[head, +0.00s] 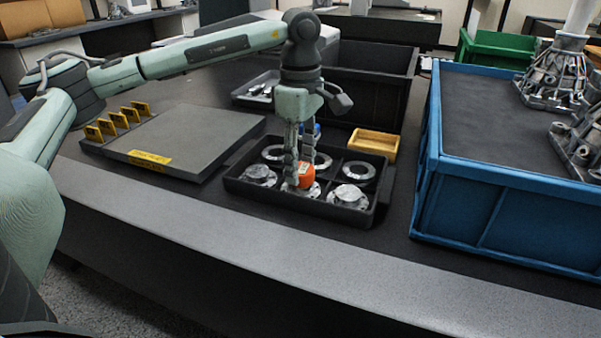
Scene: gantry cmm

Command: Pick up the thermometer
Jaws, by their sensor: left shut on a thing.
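My left gripper (299,168) reaches down over the black divided tray and is shut on a small orange object with a pale label, which looks like the thermometer (306,178). The fingers partly cover it. It is at the front middle compartment, over a metal part; I cannot tell whether it touches that part. A small blue piece shows behind the fingers. My right gripper is not in view.
The black tray (353,215) holds several round metal flanges. A grey plate (190,125) with yellow blocks lies left. A small yellow bin (374,144), a black crate (372,88) and a large blue crate (500,212) with castings stand behind and right. The table's front strip is clear.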

